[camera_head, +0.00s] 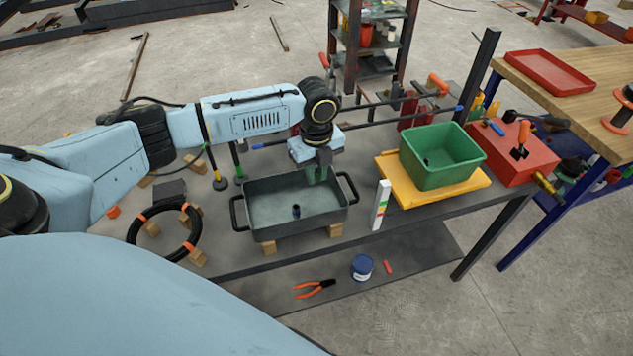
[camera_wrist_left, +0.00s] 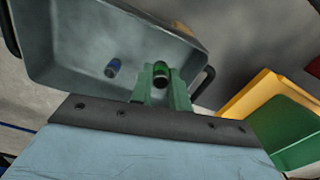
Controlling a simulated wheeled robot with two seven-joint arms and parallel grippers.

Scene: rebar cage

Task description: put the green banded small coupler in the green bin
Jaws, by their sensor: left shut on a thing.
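My left gripper (camera_head: 317,176) is above the right far part of the grey metal tray. In the left wrist view its green fingers (camera_wrist_left: 161,88) are shut on a small dark coupler with a green band (camera_wrist_left: 161,76). The fingers hide part of that coupler, and it cannot be made out in the head view. The green bin (camera_head: 440,172) stands to the right of the tray on a yellow base; part of it also shows in the left wrist view (camera_wrist_left: 290,135). My right gripper is not in view.
The grey tray (camera_head: 262,232) rests on wooden blocks and holds a blue-banded coupler (camera_head: 296,211), also in the wrist view (camera_wrist_left: 113,68). A white colour-marked block (camera_head: 381,206) stands between tray and bin. A small dark item (camera_head: 427,162) shows inside the bin. A red toolbox (camera_head: 510,155) stands right.

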